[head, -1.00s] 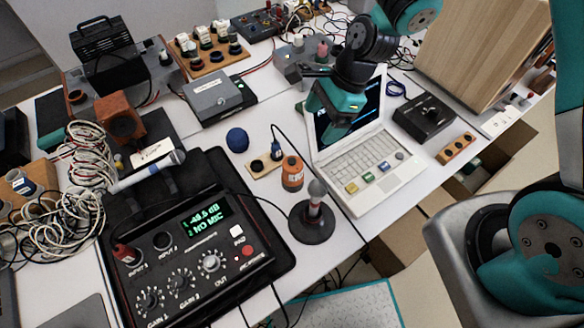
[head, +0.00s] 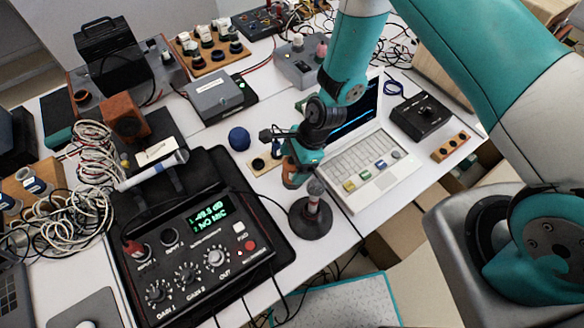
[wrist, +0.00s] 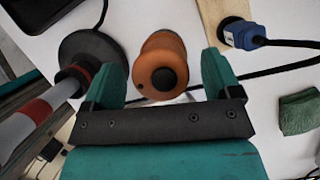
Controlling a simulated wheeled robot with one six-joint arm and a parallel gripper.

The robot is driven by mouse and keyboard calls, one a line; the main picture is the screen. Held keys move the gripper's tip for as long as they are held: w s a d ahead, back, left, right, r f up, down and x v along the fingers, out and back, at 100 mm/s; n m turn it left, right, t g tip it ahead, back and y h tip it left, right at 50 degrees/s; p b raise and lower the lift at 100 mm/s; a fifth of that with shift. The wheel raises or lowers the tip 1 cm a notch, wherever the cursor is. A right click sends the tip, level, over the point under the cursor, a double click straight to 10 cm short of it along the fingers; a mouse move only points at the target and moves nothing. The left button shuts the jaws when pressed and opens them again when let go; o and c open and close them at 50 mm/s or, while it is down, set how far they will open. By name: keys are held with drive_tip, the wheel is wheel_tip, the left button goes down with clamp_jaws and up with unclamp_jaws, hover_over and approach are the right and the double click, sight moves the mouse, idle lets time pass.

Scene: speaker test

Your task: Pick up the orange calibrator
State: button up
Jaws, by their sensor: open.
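The orange calibrator (wrist: 162,50), an upright rounded body with a dark round top, stands on the white table. In the wrist view it lies between the two teal fingers of my gripper (wrist: 163,80), apart from both, toward the fingertips. My gripper is open and empty. In the head view my gripper (head: 300,158) is over the calibrator (head: 291,181) and hides much of it, so only a small orange part shows there.
A microphone stand with a round black base (head: 311,222) stands close by; its base (wrist: 92,46) and red-and-white pole are left of my gripper in the wrist view. A wooden block with a blue plug (wrist: 243,35) is near. The laptop (head: 368,165) is to the right.

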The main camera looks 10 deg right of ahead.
drive_tip(key=shift+x, duration=1.1)
drive_tip(key=c, duration=1.2)
drive_tip(key=shift+o, duration=0.2)
drive_tip(key=shift+r, duration=0.1)
